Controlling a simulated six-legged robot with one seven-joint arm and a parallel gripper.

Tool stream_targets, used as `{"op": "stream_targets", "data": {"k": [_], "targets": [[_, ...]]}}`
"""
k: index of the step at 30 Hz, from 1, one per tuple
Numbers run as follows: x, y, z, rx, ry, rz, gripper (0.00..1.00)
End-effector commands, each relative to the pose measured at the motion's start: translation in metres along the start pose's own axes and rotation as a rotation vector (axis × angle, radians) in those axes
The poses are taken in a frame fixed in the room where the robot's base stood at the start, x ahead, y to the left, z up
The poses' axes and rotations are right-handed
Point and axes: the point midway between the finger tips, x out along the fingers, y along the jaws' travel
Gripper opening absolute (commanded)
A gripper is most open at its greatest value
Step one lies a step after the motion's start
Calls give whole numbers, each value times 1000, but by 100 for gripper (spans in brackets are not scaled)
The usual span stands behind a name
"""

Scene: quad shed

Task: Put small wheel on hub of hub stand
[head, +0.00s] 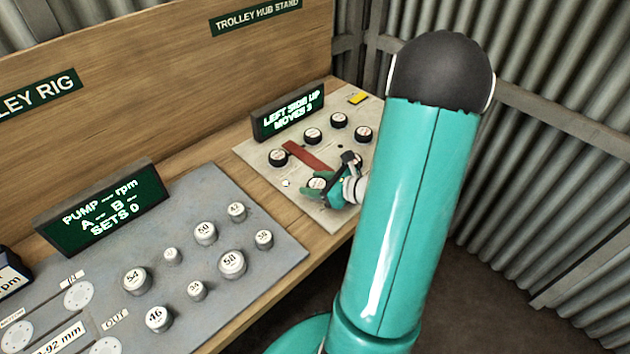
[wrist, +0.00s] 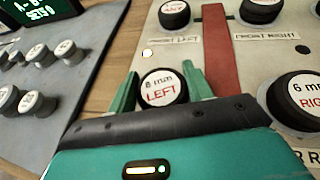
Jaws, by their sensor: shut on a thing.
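My gripper (wrist: 160,80) has its two green fingers on either side of a black wheel (wrist: 161,90) with a white face reading "8 mm LEFT", shut on it. In the head view my gripper (head: 322,186) is low over the near part of the hub stand panel (head: 258,150), partly covering the wheel. I cannot tell whether the wheel touches the panel. A red bar (wrist: 220,50) lies on the panel to the right of the gripper. A wheel marked "6 mm" and "RIGHT" (wrist: 295,98) is right of the bar. No bare hub is clearly visible.
Several more dark wheels (head: 312,135) sit on the panel, above "FRONT LEFT" and "FRONT RIGHT" labels (wrist: 267,36). A yellow piece (head: 357,98) lies at the back. The pump panel (head: 200,275) with several numbered knobs is left.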

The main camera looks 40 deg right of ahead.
Motion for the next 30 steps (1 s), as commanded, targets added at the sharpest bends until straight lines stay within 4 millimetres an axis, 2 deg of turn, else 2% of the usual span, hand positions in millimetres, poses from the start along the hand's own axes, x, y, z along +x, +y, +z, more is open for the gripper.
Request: {"op": "stream_targets", "data": {"k": [6,7,10,22,26,30], "targets": [[1,0,-3,1,0,1,27],[1,0,-3,1,0,0,52],[1,0,-2,0,0,0,72],[-1,-2,2,0,0,0,72],[-20,-3,2,-2,-1,-3,72],[-50,-3,2,0,0,-4,72]]}}
